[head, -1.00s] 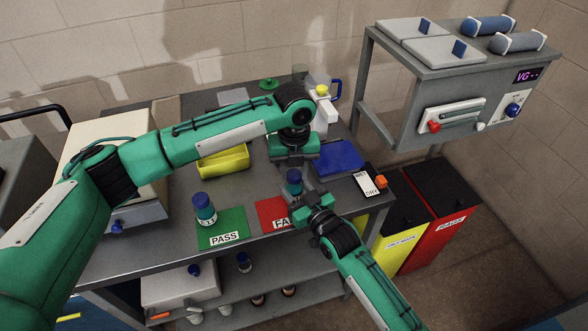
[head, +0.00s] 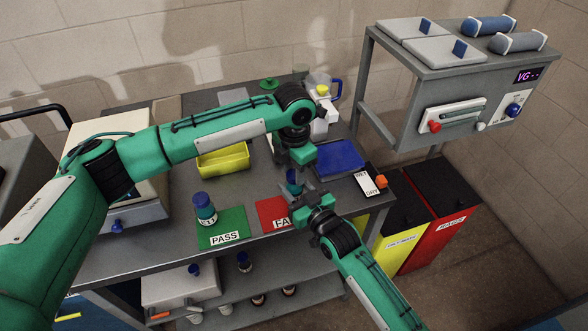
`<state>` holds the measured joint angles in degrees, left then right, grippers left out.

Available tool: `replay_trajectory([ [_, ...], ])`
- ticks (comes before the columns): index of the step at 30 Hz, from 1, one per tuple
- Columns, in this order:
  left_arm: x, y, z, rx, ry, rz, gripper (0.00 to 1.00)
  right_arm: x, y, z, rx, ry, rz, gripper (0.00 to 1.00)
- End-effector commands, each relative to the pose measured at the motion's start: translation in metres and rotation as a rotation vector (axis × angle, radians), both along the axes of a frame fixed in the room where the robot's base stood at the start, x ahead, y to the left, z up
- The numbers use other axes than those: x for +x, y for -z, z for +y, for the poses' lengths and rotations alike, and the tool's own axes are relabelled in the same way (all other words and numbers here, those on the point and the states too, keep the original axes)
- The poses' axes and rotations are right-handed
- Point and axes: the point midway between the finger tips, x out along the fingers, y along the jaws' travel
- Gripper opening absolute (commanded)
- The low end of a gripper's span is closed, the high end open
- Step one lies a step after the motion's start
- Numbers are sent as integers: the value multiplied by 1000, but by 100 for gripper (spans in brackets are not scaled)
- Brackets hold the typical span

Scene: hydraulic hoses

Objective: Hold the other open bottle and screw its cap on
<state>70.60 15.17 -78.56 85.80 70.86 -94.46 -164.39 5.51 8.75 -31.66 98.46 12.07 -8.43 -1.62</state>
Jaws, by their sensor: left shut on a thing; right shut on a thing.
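My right gripper (head: 301,194) is shut on a bottle above the table, by the red FAIL mat (head: 271,212). Most of that bottle is hidden by the jaws. A blue cap (head: 293,177) shows just above my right gripper and directly below my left gripper (head: 295,160). The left gripper points down and is shut on the cap; its grip is partly hidden. I cannot tell how far the cap sits on the bottle. Another bottle (head: 206,214) with a blue cap stands upright on the green PASS mat (head: 232,239).
A yellow tray (head: 222,163) and a blue tray (head: 340,160) lie farther back. A white wet/dry card (head: 369,182) is at the right edge. A yellow-capped container (head: 321,100) and a jug stand behind. Yellow (head: 402,240) and red bins stand right of the table.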

Motion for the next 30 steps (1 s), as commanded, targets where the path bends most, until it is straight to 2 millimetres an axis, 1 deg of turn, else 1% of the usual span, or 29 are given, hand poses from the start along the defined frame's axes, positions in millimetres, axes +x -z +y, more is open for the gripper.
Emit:
replay_trajectory([
  [1,1,-1,0,0,-1,-1,13,0,1,0,-2,0,3,0],
  [2,1,-1,0,-1,-1,-2,36,0,1,0,-2,0,3,0],
  [3,1,-1,0,0,-1,-1,44,0,1,0,-2,0,3,0],
  [5,0,-1,0,0,-2,-1,55,0,1,0,-2,0,3,0],
  [15,0,-3,0,-1,-2,-1,56,0,1,0,-2,0,3,0],
  [17,0,-7,0,0,-2,-1,56,0,1,0,-2,0,3,0],
  [25,1,-41,0,-1,-4,-2,56,0,1,0,-1,0,2,0],
  [27,0,-45,0,-1,-3,-1,56,0,1,0,-1,0,2,0],
  [30,0,-45,0,0,-3,0,56,0,1,0,-1,0,2,0],
])
